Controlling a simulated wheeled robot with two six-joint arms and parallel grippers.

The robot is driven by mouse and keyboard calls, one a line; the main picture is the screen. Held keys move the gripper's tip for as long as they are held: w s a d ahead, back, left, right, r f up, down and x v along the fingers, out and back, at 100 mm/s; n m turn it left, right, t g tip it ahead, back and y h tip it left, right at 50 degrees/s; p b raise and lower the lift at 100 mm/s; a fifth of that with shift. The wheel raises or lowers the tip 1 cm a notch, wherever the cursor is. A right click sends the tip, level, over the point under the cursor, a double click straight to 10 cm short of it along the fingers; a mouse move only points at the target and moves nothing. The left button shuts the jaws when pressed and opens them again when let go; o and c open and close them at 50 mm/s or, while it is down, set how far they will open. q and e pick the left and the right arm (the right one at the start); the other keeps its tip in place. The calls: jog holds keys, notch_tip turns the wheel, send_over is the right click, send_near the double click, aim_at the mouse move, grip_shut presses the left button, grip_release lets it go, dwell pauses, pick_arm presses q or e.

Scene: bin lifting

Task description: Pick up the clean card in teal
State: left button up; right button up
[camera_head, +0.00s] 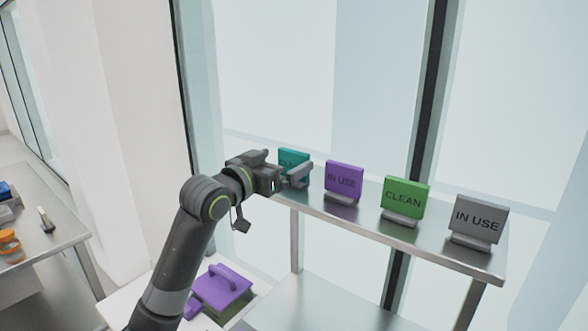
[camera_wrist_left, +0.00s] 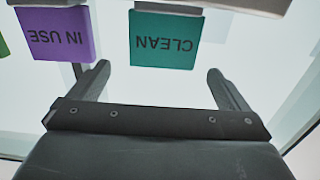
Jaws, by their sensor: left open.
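The teal card (camera_head: 292,158) stands at the left end of the narrow metal shelf, partly hidden behind my left gripper (camera_head: 299,174). In the left wrist view the teal card (camera_wrist_left: 165,40) reads CLEAN, upside down, in a pale holder (camera_wrist_left: 168,8). My left gripper (camera_wrist_left: 158,82) is open in that view. Its two fingers are spread wider than the card, one towards each side, with the card beyond the fingertips. I see no contact. My right gripper is not in view.
A purple IN USE card (camera_head: 343,180), a green CLEAN card (camera_head: 404,197) and a grey IN USE card (camera_head: 478,220) stand in a row on the shelf (camera_head: 355,222). A purple lidded bin (camera_head: 222,288) is below. A metal table (camera_head: 40,240) is at left. Glass panels rise behind.

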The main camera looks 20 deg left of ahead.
aim_at(291, 156)
pick_arm(q)
jog(key=shift+w+d+r+p, duration=0.1)
jog(key=shift+w+r+p, duration=0.05)
jog(key=shift+w+p, duration=0.3)
jog(key=p+x, duration=0.1)
jog(key=x, duration=0.2)
jog(key=shift+w+p, duration=0.15)
jog(key=shift+p, duration=0.2)
jog(key=shift+w+d+f, duration=0.15)
jog(key=shift+w+f, duration=0.1)
jog(key=shift+w, duration=0.25)
jog(key=shift+c, duration=0.2)
jog(key=shift+c, duration=1.2)
jog(key=c, duration=0.8)
